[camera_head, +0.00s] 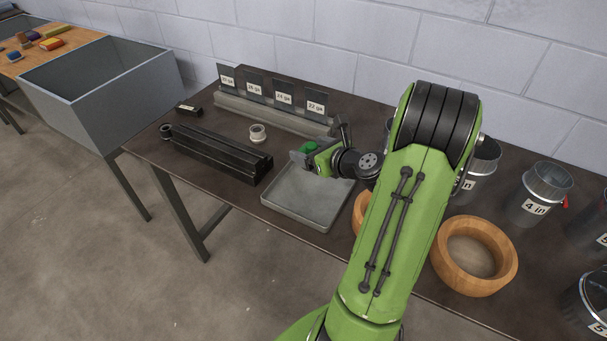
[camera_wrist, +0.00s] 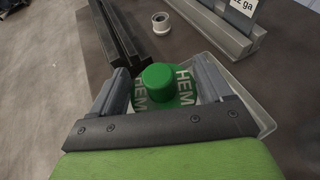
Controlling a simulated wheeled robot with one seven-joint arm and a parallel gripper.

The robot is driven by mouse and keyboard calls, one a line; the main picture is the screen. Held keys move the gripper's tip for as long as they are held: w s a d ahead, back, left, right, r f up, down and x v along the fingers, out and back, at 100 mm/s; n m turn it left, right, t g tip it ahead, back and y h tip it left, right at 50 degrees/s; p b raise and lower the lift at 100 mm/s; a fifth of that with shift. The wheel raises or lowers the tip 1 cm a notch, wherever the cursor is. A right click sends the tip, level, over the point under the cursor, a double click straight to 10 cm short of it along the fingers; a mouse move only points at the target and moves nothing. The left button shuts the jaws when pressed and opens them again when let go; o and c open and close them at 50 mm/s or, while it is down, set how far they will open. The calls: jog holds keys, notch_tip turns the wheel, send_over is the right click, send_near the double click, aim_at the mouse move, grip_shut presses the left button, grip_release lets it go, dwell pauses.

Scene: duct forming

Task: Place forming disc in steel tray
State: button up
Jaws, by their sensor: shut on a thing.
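The forming disc (camera_wrist: 160,78) is green with a raised round knob and the white letters "HEM". It sits between the two fingers of my gripper (camera_wrist: 163,90), which is shut on it. In the head view the green disc (camera_head: 308,147) shows only in part, behind my gripper (camera_head: 309,156). The steel tray (camera_head: 302,206) is grey, shallow and empty where visible. My gripper and the disc are over or near its far edge; the height above it is hard to tell. The tray's rim also shows in the wrist view (camera_wrist: 266,121), behind the disc and fingers.
A long black rail tool (camera_head: 215,150) lies left of the tray. A small white ring (camera_head: 258,133) and a rack (camera_head: 270,112) with gauge-labelled plates stand behind. A grey bin (camera_head: 105,100) stands far left.

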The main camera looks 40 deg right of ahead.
jog(key=f+b, duration=0.1)
jog(key=f, duration=0.2)
jog(key=f+b, duration=0.1)
jog(key=f, duration=0.2)
jog(key=f+b, duration=0.1)
jog(key=f, duration=0.2)
jog(key=shift+s+f+b, duration=0.2)
jog(key=shift+s+b, duration=0.05)
jog(key=shift+b, duration=0.15)
